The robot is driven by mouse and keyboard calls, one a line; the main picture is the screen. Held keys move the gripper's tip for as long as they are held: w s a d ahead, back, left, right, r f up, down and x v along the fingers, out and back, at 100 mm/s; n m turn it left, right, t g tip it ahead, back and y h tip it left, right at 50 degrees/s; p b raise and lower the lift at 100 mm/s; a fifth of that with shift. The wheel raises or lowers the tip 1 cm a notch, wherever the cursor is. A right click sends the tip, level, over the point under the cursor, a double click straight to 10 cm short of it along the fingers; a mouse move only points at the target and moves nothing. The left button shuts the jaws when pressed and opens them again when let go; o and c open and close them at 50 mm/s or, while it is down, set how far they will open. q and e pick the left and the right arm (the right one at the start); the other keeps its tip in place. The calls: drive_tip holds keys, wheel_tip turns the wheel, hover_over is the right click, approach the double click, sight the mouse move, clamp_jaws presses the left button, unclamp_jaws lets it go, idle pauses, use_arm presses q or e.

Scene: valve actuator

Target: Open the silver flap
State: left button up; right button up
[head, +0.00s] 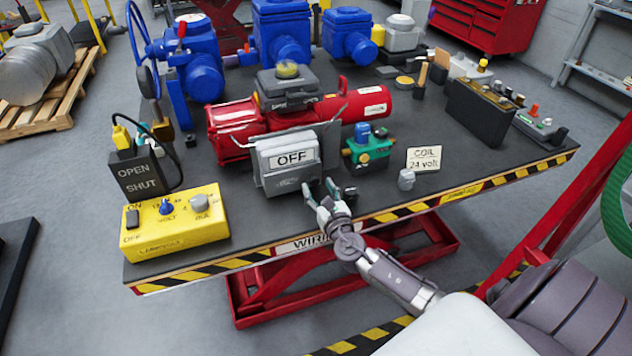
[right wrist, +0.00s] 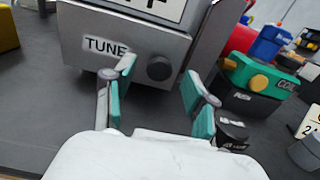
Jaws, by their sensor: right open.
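The silver flap (head: 291,157) is the grey front of a box and carries an OFF label. It stands on the table in front of the red actuator cylinder (head: 262,124). In the right wrist view the lower front of the box (right wrist: 125,60) shows a TUNE label and a dark round knob (right wrist: 160,68). My right gripper (head: 322,187) is open, just in front of the lower right of the box. In the right wrist view its teal-padded fingers (right wrist: 160,95) are spread with the knob ahead between them, apart from it. My left gripper is out of view.
A teal and black coil unit (head: 368,148) stands right of the box, with a COIL 24 volt sign (head: 424,159) beyond. A yellow control box (head: 174,223) sits at the front left. Blue valves (head: 281,32) line the back. The table front edge (head: 460,191) is striped.

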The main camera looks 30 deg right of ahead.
drive_tip(key=shift+x, duration=1.2)
clamp_jaws()
